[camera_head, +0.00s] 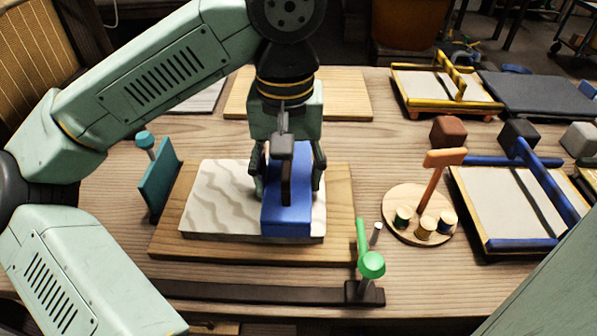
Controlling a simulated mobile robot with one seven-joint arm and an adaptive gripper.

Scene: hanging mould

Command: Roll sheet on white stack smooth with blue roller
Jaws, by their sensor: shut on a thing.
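A pale sheet (222,192) with wavy ridges lies on a white stack (250,239), which rests on a wooden board (339,215). The blue roller (288,221) looks like a blue block with a dark brown handle and sits over the right part of the sheet. My gripper (287,190) points down and is shut on the roller's handle. The ridges show left of the roller; the sheet under it is hidden. I cannot tell how firmly the roller touches the sheet.
A teal upright plate (160,180) stands left of the board. A dark bar (255,292) with a green-knobbed post (372,264) runs along the front. A round stand with spools (407,236), a blue-framed tray (495,244) and several coloured blocks are on the right.

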